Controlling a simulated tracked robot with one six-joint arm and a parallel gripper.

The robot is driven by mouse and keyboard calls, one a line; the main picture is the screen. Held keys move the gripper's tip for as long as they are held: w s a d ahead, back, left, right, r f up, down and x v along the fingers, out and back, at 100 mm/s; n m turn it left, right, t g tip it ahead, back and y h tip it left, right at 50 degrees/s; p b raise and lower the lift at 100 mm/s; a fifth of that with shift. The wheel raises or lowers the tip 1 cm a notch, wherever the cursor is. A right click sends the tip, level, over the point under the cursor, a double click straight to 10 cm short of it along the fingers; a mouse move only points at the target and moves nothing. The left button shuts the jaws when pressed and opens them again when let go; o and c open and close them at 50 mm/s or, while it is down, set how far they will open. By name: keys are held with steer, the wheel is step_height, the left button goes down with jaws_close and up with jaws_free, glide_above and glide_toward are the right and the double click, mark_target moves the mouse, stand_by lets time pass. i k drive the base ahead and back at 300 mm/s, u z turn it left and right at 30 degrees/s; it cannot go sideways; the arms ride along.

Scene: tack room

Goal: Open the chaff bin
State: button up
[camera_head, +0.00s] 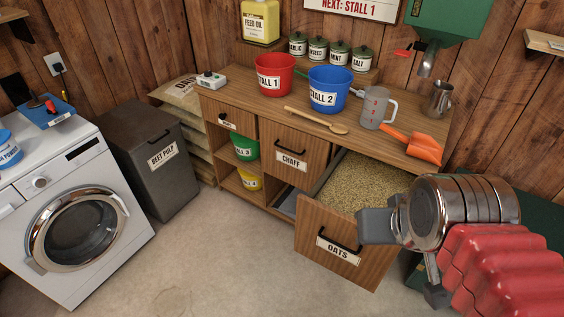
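The chaff bin (293,170) is a wooden front in the counter with a CHAFF label and a black bar handle (290,147). It looks shut, flush with the cabinet. To its lower right, the OATS bin (320,230) stands pulled open, full of pale grain (365,188). My gripper (407,262) is at the right, in front of the OATS bin and apart from the chaff handle. Its two grey fingers stand apart with nothing seen between them. One finger overlaps the right part of the OATS front in the picture; I cannot tell if they touch.
The counter (240,92) holds a red bucket (274,78), a blue bucket (328,92), a wooden spoon (318,121), a measuring jug (377,108) and an orange scoop (412,143). Floor (220,265) is clear in front.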

mark_target(295, 157)
steer(key=k, duration=0.15)
steer(key=u, duration=0.15)
steer(key=i, duration=0.65)
steer(key=u, duration=0.85)
steer(key=i, duration=0.65)
steer(key=u, duration=0.35)
